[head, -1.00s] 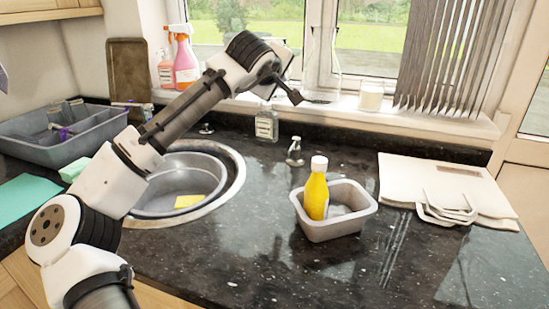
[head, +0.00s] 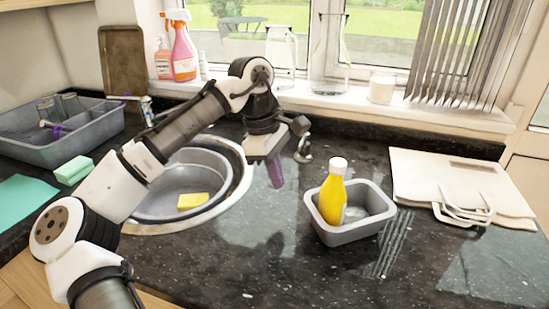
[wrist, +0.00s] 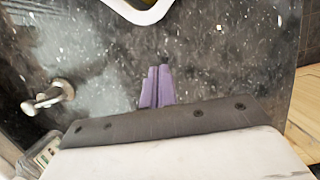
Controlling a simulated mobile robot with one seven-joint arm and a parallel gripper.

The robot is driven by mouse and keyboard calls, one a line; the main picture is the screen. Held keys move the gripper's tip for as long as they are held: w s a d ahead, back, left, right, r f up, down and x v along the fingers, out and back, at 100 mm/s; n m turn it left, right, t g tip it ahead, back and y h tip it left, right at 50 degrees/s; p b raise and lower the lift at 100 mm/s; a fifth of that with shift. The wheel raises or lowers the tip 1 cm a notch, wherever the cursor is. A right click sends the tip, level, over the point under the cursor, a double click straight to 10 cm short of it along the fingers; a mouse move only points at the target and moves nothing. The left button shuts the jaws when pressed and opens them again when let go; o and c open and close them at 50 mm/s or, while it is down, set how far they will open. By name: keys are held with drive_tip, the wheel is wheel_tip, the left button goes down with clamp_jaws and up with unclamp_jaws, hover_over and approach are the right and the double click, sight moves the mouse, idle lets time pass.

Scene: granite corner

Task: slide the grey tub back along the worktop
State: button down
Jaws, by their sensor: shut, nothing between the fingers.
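The grey tub (head: 345,237) stands upright on the dark granite worktop, right of the sink. A yellow bottle (head: 331,199) with a white cap stands inside it, leaning slightly. My gripper (head: 276,183) points down to the left of the tub, between it and the sink, apart from the tub. Its purple fingers are together and empty. In the wrist view the fingers (wrist: 156,84) are shut over bare worktop, and only the tub's pale rim (wrist: 150,17) shows at the top edge. How high the fingertips are above the worktop is hard to tell.
A small tap (head: 303,150) stands behind the tub, near my gripper. A pale board (head: 440,178) with white handles lies to the right. The sink bowl (head: 160,209) holds a yellow sponge (head: 193,200). The worktop in front of the tub is clear.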

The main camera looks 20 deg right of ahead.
sight(316, 199)
drive_tip(key=x, duration=0.3)
drive_tip(key=shift+f, duration=0.4)
drive_tip(key=s+d+p, duration=0.1)
drive_tip(key=s+d, duration=0.1)
drive_tip(key=shift+d, duration=0.4)
drive_tip(key=shift+s+d+f, duration=0.15)
drive_tip(key=shift+s+d, duration=0.1)
drive_tip(key=shift+d, duration=0.05)
drive_tip(key=shift+s, duration=0.1)
drive_tip(key=s+d+p, duration=0.1)
drive_tip(key=s+d, duration=0.1)
drive_tip(key=d, duration=0.1)
drive_tip(key=shift+s, duration=0.1)
drive_tip(key=shift+a, duration=0.1)
drive_tip(key=shift+p, duration=0.3)
